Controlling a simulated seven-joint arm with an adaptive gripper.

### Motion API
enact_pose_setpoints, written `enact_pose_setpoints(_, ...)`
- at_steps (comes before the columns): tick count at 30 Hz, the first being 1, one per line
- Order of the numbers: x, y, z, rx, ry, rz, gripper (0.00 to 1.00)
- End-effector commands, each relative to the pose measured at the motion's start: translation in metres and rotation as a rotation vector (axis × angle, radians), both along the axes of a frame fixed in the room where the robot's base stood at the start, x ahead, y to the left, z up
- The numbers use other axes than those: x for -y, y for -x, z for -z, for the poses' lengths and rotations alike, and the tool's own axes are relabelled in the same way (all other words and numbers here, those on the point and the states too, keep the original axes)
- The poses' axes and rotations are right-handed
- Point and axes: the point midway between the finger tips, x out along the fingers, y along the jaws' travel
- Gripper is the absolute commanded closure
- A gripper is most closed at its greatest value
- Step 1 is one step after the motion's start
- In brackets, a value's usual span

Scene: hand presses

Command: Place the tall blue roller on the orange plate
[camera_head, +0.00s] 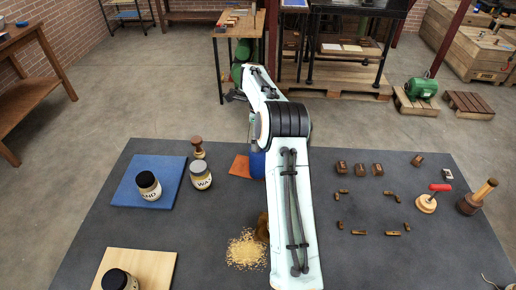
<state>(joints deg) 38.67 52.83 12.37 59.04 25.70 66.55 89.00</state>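The orange plate (239,167) lies on the dark table, just left of my arm, and its right part is hidden. A blue upright thing (257,165) shows at the plate's right side, mostly hidden behind my arm. It looks like the tall blue roller. I cannot tell whether it stands on the plate, behind it, or is held. My white arm runs from the bottom middle up to a black joint and on toward the back. I cannot make out my gripper's fingers.
A blue board (127,191) carries a dark jar (148,186); a WAX jar (200,176) stands at its right edge. A wooden stamp (198,149) stands behind. Crumbs (246,250) and a brown thing (262,226) lie beside my arm. Small blocks (342,168) and handled tools (428,203) are right.

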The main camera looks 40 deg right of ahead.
Motion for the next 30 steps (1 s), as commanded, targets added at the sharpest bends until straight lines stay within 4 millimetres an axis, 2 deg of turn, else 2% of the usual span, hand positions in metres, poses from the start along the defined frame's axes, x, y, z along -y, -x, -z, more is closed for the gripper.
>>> enact_pose_setpoints(3,0.000,-0.001,-0.028,0.002,0.003,0.000,0.16)
enact_pose_setpoints(6,0.000,-0.001,-0.045,0.002,0.002,0.000,0.16)
enact_pose_setpoints(9,0.000,0.000,-0.057,0.001,0.001,0.001,0.16)
enact_pose_setpoints(14,-0.001,0.000,-0.064,-0.001,-0.001,-0.002,0.16)
enact_pose_setpoints(17,-0.011,0.000,-0.072,-0.002,0.004,-0.067,0.16)
enact_pose_setpoints(20,-0.043,0.004,-0.094,-0.010,0.018,-0.281,0.16)
enact_pose_setpoints(23,-0.097,0.023,-0.124,-0.023,0.034,-0.648,0.16)
enact_pose_setpoints(24,-0.122,0.036,-0.134,-0.029,0.037,-0.818,0.16)
enact_pose_setpoints(26,-0.158,0.061,-0.146,-0.034,0.040,-1.077,0.16)
enact_pose_setpoints(27,-0.180,0.081,-0.150,-0.036,0.037,-1.248,0.16)
enact_pose_setpoints(29,-0.211,0.114,-0.152,-0.034,0.033,-1.501,0.16)
enact_pose_setpoints(30,-0.230,0.137,-0.151,-0.029,0.027,-1.664,0.16)
